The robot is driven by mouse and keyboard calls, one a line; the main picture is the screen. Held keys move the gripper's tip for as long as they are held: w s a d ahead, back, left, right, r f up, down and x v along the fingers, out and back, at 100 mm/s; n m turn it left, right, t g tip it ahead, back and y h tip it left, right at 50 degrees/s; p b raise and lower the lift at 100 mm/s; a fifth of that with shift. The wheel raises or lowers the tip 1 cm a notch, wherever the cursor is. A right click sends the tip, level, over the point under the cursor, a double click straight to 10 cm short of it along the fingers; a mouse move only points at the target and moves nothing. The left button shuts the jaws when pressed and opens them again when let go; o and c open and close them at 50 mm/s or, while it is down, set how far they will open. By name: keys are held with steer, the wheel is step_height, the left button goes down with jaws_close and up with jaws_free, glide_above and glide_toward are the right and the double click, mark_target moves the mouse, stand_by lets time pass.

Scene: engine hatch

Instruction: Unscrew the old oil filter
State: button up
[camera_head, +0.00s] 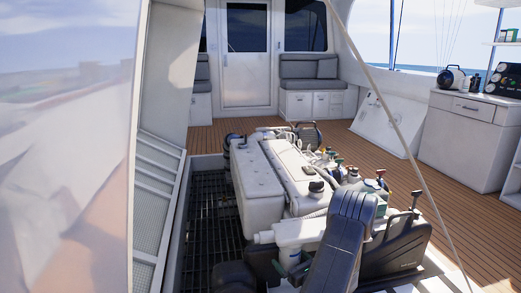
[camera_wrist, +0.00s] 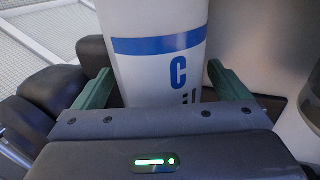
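A white cylinder with a blue band and a blue letter "C" (camera_wrist: 158,65), which looks like the oil filter, fills the middle of the wrist view. My gripper (camera_wrist: 161,68) has its two green fingers on either side of it. Both fingertips appear at or very near the cylinder's side edges. I cannot tell whether they press on it or leave a small gap. The cylinder's lower part is hidden behind my gripper's dark body. In the head view, the engine (camera_head: 258,188) sits in the open hatch, and my dark arm reaches down at its near end.
The raised hatch cover (camera_head: 65,150) stands close on the left. A dark grating (camera_head: 205,215) lies left of the engine. Several bottles and small parts stand along the engine's right side. A white cabinet (camera_head: 465,140) stands on the right. The wooden deck (camera_head: 385,150) between is mostly clear.

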steer(key=c, duration=1.2)
steer(key=shift+m+t+h, duration=1)
steer(key=shift+m+h, duration=0.4)
steer(key=shift+h, duration=0.6)
steer(key=shift+a+h, duration=0.15)
steer(key=shift+h, duration=0.15)
steer(key=shift+s+m+h, duration=0.1)
steer(key=shift+m+h, duration=0.4)
steer(key=shift+m+t+h, duration=0.4)
steer(key=shift+m+h, duration=0.5)
steer(key=shift+h, duration=0.5)
steer(key=o, duration=1.3)
